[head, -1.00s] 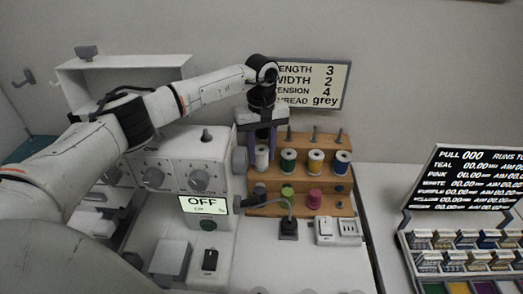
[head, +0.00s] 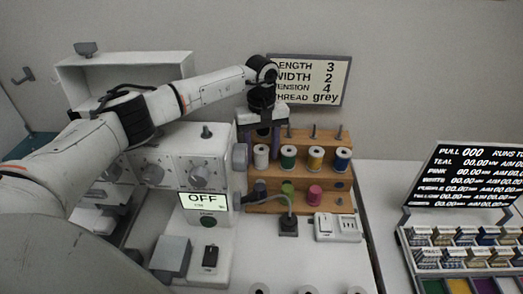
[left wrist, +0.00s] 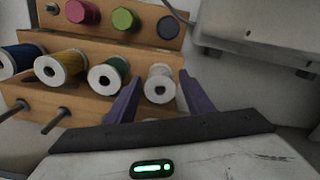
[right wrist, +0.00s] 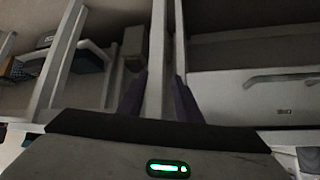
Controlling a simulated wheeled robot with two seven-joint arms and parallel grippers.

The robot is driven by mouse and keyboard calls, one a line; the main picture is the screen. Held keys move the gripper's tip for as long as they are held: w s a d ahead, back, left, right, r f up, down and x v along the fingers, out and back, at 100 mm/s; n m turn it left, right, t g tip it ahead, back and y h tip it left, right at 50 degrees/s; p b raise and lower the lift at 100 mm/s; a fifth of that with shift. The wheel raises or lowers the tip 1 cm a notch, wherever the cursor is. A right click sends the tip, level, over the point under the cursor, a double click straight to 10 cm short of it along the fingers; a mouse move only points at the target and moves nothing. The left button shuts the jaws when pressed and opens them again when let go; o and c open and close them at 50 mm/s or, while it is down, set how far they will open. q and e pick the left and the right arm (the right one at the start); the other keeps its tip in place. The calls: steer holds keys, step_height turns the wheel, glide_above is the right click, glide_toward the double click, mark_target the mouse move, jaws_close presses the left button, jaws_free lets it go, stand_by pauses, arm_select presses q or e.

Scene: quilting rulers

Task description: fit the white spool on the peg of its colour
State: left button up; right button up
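The white spool (head: 261,157) stands at the left end of a row of spools on the wooden rack (head: 300,206). My left gripper (head: 262,132) is over the back of the rack, above and behind that spool. In the left wrist view the white spool (left wrist: 160,84) shows between the two purple fingers (left wrist: 159,90), which are apart and do not appear to touch it. Its round end and dark hole face the camera; I cannot tell whether a peg is inside. My right gripper (right wrist: 160,95) is open, away from the rack, with a pale post seen beyond its fingers.
Purple, green and pink (head: 314,195) ones sit on the lower step. A control box (head: 205,170) reading OFF stands close on the left. Bare pegs rise behind.

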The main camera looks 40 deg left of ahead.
arm_select(q)
steer(key=shift+o, duration=0.3)
step_height(320, 180, up, 10)
steer(key=b, duration=0.1)
steer(key=shift+r, duration=0.15)
stand_by(0.4)
step_height(320, 180, down, 10)
steer(key=shift+f+p, duration=0.1)
steer(key=shift+p, duration=0.45)
steer(key=shift+r, duration=0.2)
